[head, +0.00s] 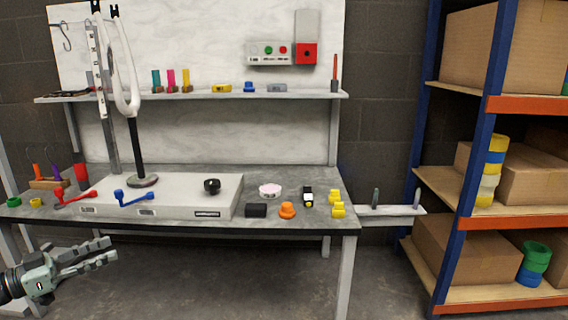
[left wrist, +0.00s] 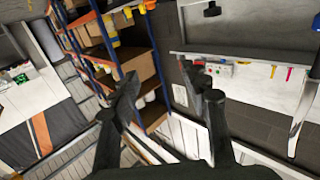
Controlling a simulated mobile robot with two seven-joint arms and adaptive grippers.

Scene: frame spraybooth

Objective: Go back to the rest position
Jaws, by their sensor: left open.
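My left gripper (head: 112,249) is at the lower left of the head view, in front of the workbench (head: 290,234) and lower than its top. Its two fingers point to the right and stand apart, with nothing between them. In the left wrist view the dark fingers of my left gripper (left wrist: 168,92) are spread and empty, with the shelving and bench beyond them. My right gripper is in neither view.
The bench carries a white box-like base (head: 185,190), a stand with a white fork (head: 128,80), a blue-handled tool (head: 133,196) and small coloured parts. A blue and orange shelf rack (head: 470,165) stands right. The floor before the bench looks clear.

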